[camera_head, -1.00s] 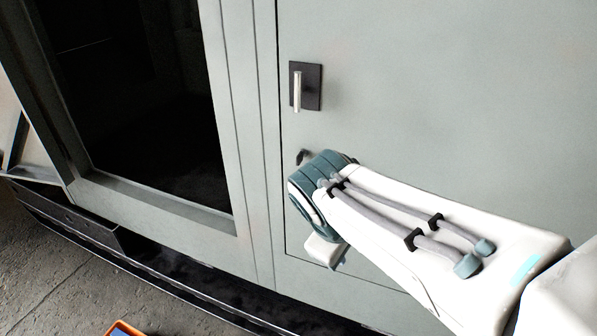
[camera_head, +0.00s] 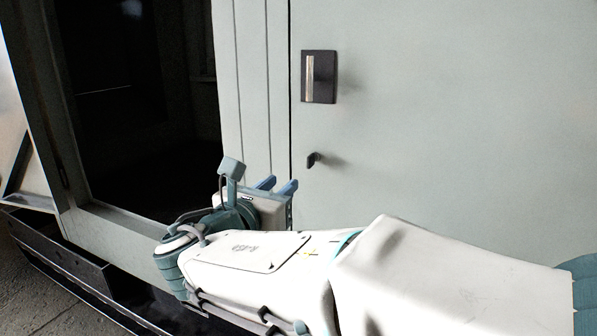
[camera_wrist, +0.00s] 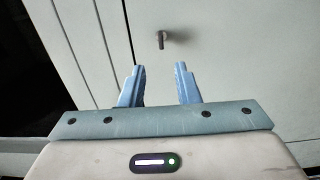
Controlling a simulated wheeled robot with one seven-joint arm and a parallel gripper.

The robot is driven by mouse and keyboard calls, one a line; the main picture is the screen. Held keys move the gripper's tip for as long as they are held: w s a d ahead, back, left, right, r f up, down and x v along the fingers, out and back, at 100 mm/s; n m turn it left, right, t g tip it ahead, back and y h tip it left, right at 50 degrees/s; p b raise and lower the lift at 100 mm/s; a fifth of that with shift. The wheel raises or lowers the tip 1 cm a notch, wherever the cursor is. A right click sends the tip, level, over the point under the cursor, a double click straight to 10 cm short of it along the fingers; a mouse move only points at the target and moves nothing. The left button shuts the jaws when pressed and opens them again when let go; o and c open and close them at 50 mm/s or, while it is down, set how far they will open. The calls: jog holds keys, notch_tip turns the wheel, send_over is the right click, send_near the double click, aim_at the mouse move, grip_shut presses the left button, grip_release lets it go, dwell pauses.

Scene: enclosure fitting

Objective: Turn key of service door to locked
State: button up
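The service door (camera_head: 440,130) is a pale grey-green panel and looks shut. Its small dark key (camera_head: 312,160) sticks out of the door below the handle (camera_head: 319,77), a dark plate with a light vertical lever. In the wrist view the key (camera_wrist: 161,39) stands ahead of my fingertips, its tab hanging down from a round stem. My gripper (camera_head: 277,184) is left of and below the key in the head view. In the wrist view my gripper (camera_wrist: 161,70) has its two blue fingers apart with nothing between them, and it does not touch the key.
Left of the door is a frame post (camera_head: 262,90), then a dark opening (camera_head: 140,110) with a pale frame. A dark rail (camera_head: 60,255) runs along the bottom left. The door face around the key is clear.

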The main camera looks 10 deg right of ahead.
aim_at(308, 162)
jog(key=x, duration=1.2)
jog(key=shift+w+d+b, duration=0.25)
jog(key=shift+w+b, duration=0.05)
grip_shut()
